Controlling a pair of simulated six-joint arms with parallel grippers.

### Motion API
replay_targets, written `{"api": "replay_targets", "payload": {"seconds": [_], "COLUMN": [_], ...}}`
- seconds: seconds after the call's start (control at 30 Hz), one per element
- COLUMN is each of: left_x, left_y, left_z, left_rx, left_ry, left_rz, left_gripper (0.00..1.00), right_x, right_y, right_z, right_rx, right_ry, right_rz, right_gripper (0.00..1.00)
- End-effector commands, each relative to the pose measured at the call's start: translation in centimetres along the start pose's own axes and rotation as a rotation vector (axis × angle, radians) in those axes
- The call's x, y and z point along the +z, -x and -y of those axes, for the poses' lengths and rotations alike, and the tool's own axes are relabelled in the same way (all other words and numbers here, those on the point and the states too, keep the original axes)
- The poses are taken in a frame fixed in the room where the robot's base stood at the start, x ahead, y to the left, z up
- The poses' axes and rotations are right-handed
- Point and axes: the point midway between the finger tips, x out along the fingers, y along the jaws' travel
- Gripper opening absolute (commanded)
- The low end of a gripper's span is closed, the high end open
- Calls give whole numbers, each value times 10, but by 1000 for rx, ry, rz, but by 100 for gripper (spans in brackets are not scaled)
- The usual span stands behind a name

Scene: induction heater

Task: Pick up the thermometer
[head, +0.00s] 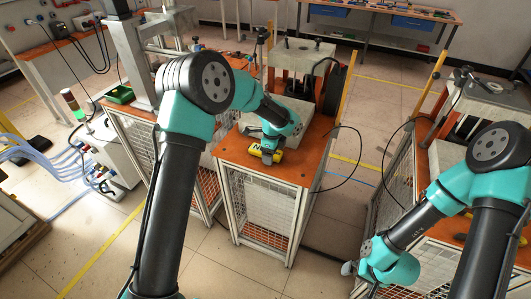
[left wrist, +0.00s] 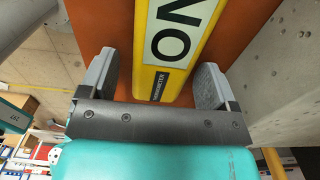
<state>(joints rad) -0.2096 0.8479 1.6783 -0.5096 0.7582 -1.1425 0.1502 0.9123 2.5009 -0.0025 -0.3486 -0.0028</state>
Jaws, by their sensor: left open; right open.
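The yellow thermometer (head: 277,157), with a white label, lies on the orange top of the middle bench. It also shows large in the left wrist view (left wrist: 182,62). My left gripper (left wrist: 157,75) is open, with one finger on each side of the thermometer's near end and a visible gap on both sides. In the head view the left gripper (head: 270,151) is over the thermometer and hides part of it. My right gripper (head: 360,279) is open and empty at the lower right, in front of the right bench, away from the thermometer.
A grey machine (head: 302,57) stands on the middle bench (head: 233,146) behind the thermometer. A black cable (head: 352,165) hangs off its right side. A second bench with a machine stands at the right (head: 492,100). A green tray (head: 119,94) is on the left bench.

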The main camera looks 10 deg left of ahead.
Motion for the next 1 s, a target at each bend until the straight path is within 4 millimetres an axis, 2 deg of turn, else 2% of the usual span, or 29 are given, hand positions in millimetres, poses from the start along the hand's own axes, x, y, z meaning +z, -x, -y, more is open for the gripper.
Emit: {"api": "replay_targets", "payload": {"seconds": [0.07, 0.63, 1.0], "left_x": [0, 0, 0], "left_y": [0, 0, 5], "left_z": [0, 0, 0], "left_rx": [0, 0, -1], "left_ry": [0, 0, 0], "left_rz": [0, 0, 0], "left_gripper": [80, 26, 25], "right_x": [0, 0, 0], "right_y": [0, 0, 0], "right_z": [0, 0, 0], "right_rx": [0, 0, 0], "right_ry": [0, 0, 0], "right_rz": [0, 0, 0], "right_gripper": [100, 100, 100]}}
